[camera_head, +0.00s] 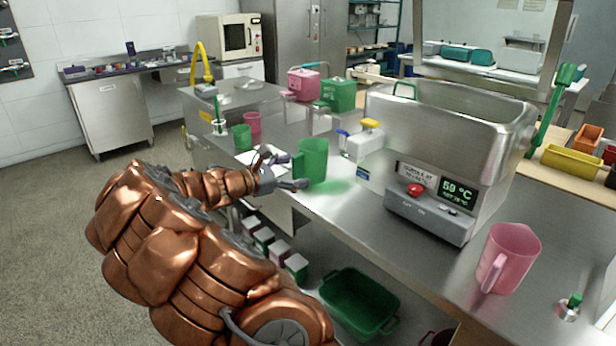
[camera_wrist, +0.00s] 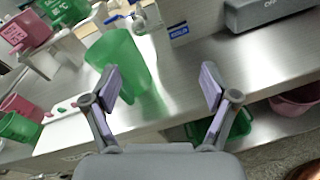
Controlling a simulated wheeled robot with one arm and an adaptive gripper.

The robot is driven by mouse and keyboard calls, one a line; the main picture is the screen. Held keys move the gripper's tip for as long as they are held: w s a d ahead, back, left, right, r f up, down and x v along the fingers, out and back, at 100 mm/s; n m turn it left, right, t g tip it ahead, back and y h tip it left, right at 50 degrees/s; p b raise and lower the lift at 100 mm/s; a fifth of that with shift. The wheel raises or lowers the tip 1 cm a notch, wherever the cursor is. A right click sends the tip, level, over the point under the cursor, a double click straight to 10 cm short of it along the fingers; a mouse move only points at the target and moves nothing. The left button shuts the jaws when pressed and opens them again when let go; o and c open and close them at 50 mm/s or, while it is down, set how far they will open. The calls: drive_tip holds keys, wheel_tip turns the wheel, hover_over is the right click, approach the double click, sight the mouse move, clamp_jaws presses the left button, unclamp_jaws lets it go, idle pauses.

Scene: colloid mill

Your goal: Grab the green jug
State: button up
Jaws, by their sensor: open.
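The green jug (camera_head: 314,160) stands upright on the steel counter, left of the steel bath. In the wrist view the green jug (camera_wrist: 116,52) shows at the upper left, beyond and partly behind the left finger. My gripper (camera_head: 282,170) is open beside the jug in the head view, with its fingers pointing towards it. In the wrist view my gripper (camera_wrist: 160,87) has its two fingers wide apart with nothing between them but counter surface. The jug lies off to the left of the gap. I cannot tell whether a finger touches it.
A smaller green cup (camera_head: 243,138) and a pink cup (camera_head: 252,122) stand farther left. A white bottle with a yellow cap (camera_head: 366,141) is right behind the jug. The steel bath (camera_head: 448,130) and a pink jug (camera_head: 511,258) are right. A green bin (camera_head: 360,303) sits below.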

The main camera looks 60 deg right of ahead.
sight(303, 172)
drive_tip(key=w+d+f+n, duration=0.1)
drive_tip(key=w+f+n, duration=0.1)
drive_tip(key=w+d+f+n+t+h+b, duration=0.1)
drive_tip(key=w+d+f, duration=0.1)
drive_tip(key=f, duration=0.1)
drive_tip(key=w+d+f+n+t+h+b, duration=0.1)
drive_tip(key=w+f+n, duration=0.1)
drive_tip(key=w+f, duration=0.1)
drive_tip(key=shift+d+n, duration=0.2)
drive_tip(key=shift+n, duration=0.1)
drive_tip(key=shift+d+f, duration=0.1)
drive_tip(key=shift+d, duration=0.1)
drive_tip(key=shift+b+x, duration=0.35)
drive_tip(key=shift+x, duration=3.3)
drive_tip(key=shift+c, duration=0.2)
drive_tip(key=shift+w, duration=0.1)
clamp_jaws()
